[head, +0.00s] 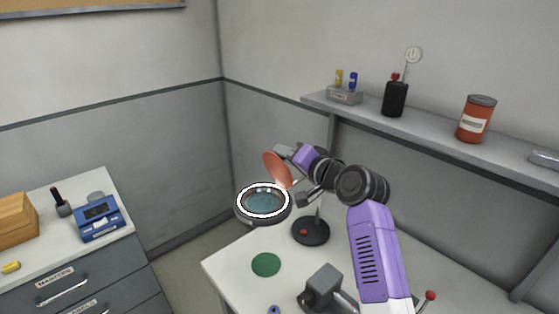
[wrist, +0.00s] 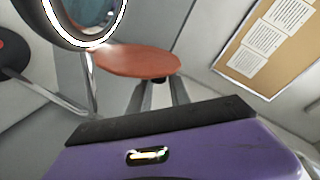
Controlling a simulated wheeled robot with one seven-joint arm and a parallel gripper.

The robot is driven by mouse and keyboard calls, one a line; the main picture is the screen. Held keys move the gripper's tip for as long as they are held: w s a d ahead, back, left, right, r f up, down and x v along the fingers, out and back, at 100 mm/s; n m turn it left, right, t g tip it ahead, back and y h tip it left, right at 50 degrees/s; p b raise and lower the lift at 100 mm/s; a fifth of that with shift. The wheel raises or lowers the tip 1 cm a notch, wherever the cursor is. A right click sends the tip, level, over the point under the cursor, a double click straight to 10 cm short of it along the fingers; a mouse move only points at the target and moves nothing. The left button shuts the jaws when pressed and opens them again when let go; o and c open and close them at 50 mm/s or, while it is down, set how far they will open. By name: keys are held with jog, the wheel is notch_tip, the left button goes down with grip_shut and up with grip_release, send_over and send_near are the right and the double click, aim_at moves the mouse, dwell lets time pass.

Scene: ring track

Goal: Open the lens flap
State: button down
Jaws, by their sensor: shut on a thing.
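The lens flap (head: 276,169) is a thin reddish disc. It stands tilted up at the right of the magnifier lamp (head: 242,212), which has a bright white ring around a bluish lens (head: 262,203). The lens is uncovered in the head view. In the wrist view the flap (wrist: 135,62) joins or meets the lamp's rim (wrist: 62,30) at upper left; the exact hinge is unclear. My gripper (head: 284,154) is at the flap's upper edge. In the wrist view my gripper (wrist: 159,88) is shut on a small dark tab (wrist: 160,80) at the flap's near edge.
The lamp's round dark base (head: 311,231) stands on the white table, beside a green disc (head: 266,265) and a grey device (head: 323,284). A wall shelf (head: 433,123) with a red can (head: 476,119) and a black bottle (head: 395,98) runs behind my arm.

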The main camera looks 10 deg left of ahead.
jog(key=shift+w+d+f+m, duration=0.5)
jog(key=shift+w+d+m, duration=0.1)
jog(key=shift+m, duration=0.1)
jog(key=shift+s+f+g, duration=0.1)
jog(key=shift+f+g, duration=0.1)
jog(key=shift+g, duration=0.1)
jog(key=c, duration=1.3)
grip_release()
jog(key=shift+r, duration=0.1)
jog(key=shift+o, duration=0.2)
jog(key=shift+a+r, duration=0.1)
jog(key=shift+r, duration=0.15)
jog(key=b+v, duration=0.1)
jog(key=v, duration=0.6)
jog(key=shift+s+d, duration=0.25)
jog(key=shift+s, duration=0.05)
